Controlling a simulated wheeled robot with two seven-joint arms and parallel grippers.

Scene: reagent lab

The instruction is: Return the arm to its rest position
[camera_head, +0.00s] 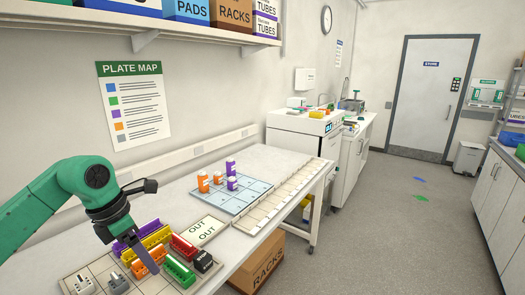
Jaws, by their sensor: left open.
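My left arm comes in from the left in the head view, green with a dark wrist. My left gripper (141,250) is open and hangs low over a rack board (72,284) at the near end of the bench. It is above or beside the yellow and orange blocks there; I cannot tell whether it touches them. No object shows between its fingers. My right gripper is not in view.
Near the gripper are a yellow block (146,242), a red block (183,247), a green block (180,272) and a black block (203,261). An OUT card (202,231) and a blue plate (244,206) with orange and purple tubes lie beyond. A shelf hangs above.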

